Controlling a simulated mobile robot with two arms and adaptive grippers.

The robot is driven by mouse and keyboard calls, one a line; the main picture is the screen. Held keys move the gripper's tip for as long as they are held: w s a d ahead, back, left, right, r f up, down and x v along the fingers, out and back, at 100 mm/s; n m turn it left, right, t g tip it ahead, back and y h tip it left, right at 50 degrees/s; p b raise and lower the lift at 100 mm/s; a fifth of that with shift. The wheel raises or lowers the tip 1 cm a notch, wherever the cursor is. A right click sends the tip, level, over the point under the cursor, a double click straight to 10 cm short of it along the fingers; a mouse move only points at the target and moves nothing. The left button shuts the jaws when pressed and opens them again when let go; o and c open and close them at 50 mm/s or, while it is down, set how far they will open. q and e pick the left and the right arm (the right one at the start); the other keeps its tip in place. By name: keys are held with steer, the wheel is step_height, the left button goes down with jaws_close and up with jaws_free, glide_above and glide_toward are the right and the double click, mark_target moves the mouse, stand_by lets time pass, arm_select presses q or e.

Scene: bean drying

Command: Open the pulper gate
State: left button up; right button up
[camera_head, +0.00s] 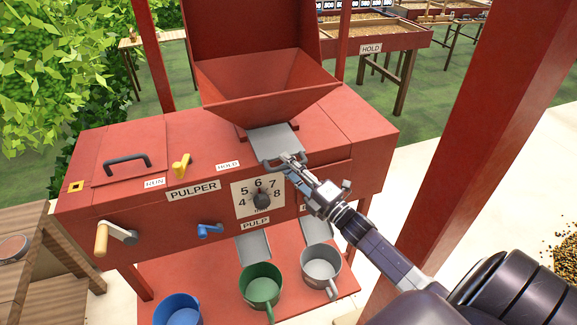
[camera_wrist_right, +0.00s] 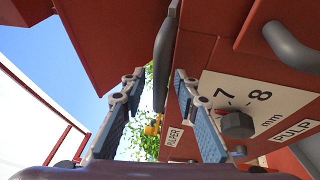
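The pulper (camera_head: 130,215) is a red machine with a red hopper (camera_head: 265,85) on top. Its gate is a grey metal plate (camera_head: 272,140) under the hopper mouth, with a bar handle at its front edge. My right gripper (camera_head: 291,161) is at that handle. In the right wrist view the dark handle bar (camera_wrist_right: 164,60) lies between the two spread fingers of my right gripper (camera_wrist_right: 157,80), nearer the right finger, with a gap visible on the left. The gripper partly hides the handle in the head view. My left gripper is not in view.
Green (camera_head: 262,286), grey (camera_head: 321,266) and blue (camera_head: 178,310) cups stand below. A red post (camera_head: 490,120) rises at right, near my right arm.

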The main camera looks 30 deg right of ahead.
jaws_close()
steer(key=shift+s, duration=0.1)
steer(key=s+a+p, duration=0.1)
steer(key=s+p, duration=0.1)
steer(key=s, duration=0.5)
steer(key=shift+a, duration=0.35)
